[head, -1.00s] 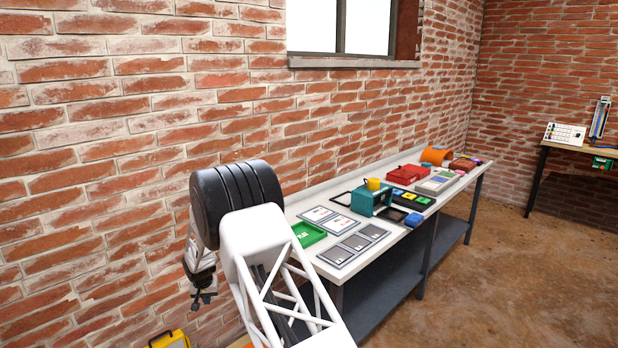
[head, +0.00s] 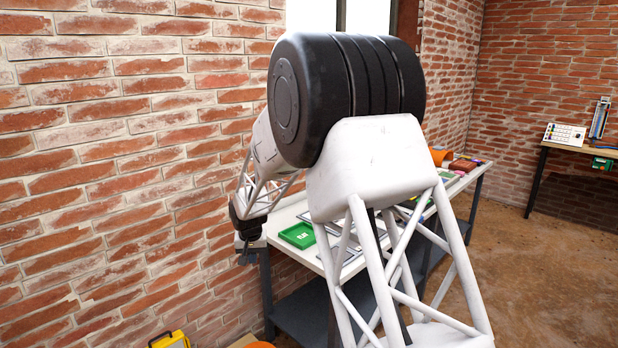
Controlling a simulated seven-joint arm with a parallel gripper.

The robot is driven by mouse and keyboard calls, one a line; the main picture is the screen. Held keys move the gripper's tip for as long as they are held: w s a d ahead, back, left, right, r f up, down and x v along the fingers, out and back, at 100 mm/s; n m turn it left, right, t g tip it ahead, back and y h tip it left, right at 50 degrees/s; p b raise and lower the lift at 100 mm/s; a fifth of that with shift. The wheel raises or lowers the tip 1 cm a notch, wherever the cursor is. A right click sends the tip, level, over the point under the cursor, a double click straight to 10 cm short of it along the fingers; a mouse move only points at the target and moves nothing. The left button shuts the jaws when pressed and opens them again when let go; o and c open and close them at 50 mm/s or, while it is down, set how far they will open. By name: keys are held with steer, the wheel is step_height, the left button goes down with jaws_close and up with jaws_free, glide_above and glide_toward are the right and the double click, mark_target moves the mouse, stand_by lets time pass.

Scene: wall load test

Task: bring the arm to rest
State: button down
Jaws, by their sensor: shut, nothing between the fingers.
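My arm stands large in the middle of the head view, with a black joint drum on top and white lattice links. My gripper (head: 250,257) hangs from the dark wrist at the far end of the forearm, left of the drum. It is small in the picture, looks shut and has nothing visible in it. It shows in front of the brick wall (head: 120,200), just left of the near end of the workbench (head: 285,217). I cannot tell its exact distance from either.
A green tray (head: 298,236) lies on the bench's near end. My arm hides much of the bench top. A yellow case (head: 170,340) is at the bottom left. A second table (head: 570,149) with a white panel (head: 565,134) stands at the right. Brown floor (head: 520,280) is open there.

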steer(key=s+d+r+m, duration=0.1)
steer(key=s+d+r, duration=0.8)
steer(key=s+d, duration=0.25)
steer(key=s+d+r, duration=1)
steer(key=s+d, duration=0.1)
steer(key=d, duration=0.1)
steer(key=s+d, duration=0.4)
steer(key=s, duration=0.6)
steer(key=s+d, duration=0.4)
steer(key=s, duration=0.6)
steer(key=s+d, duration=0.5)
steer(key=s, duration=0.5)
steer(key=shift+s+f+m+t, duration=0.25)
steer(key=shift+s+m+t, duration=0.05)
steer(key=shift+s+m, duration=0.1)
steer(key=shift+w, duration=0.1)
